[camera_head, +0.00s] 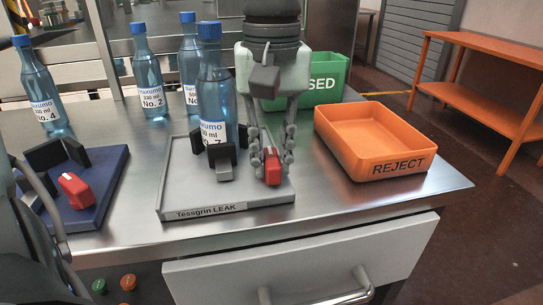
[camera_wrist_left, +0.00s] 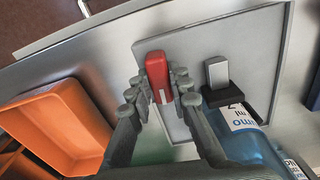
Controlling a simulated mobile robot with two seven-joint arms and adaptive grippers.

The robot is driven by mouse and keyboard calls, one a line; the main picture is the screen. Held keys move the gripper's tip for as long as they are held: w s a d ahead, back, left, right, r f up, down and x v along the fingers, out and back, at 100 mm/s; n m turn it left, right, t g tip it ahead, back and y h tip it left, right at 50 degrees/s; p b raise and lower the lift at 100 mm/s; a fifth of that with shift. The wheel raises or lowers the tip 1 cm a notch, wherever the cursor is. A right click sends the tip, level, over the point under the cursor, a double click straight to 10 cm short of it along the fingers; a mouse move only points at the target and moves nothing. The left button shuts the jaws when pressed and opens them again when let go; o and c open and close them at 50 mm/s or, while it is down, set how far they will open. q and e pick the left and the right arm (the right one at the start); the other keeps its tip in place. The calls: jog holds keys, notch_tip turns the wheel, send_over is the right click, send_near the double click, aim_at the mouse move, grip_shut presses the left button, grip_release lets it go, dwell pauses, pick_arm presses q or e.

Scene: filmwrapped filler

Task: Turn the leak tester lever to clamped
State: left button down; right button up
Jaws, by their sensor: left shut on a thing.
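The leak tester (camera_head: 179,172) is a light grey plate labelled "Tessgrin LEAK" on the steel bench; its plate also shows in the left wrist view (camera_wrist_left: 231,44). A blue bottle (camera_head: 213,88) stands upright on it among black clamp jaws (camera_head: 221,158). The red lever (camera_head: 272,176) with a white mark is at the plate's right side. My left gripper (camera_head: 271,158) reaches down over it, shut on the lever. In the left wrist view the lever (camera_wrist_left: 157,72) lies between the two fingers (camera_wrist_left: 160,90). My right gripper is not in view.
An orange REJECT tray (camera_head: 335,153) stands right of the tester, with a green box (camera_head: 325,88) behind. A blue plate (camera_head: 101,203) with another red lever (camera_head: 75,190) is at the left. Several bottles (camera_head: 148,75) stand at the back left. A drawer handle (camera_head: 318,296) projects in front.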

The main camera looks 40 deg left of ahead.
aim_at(272, 157)
pick_arm(q)
jog(key=m, duration=0.4)
jog(key=shift+m, duration=2)
jog(key=c, duration=1.4)
grip_release()
notch_tip(272, 157, up, 12)
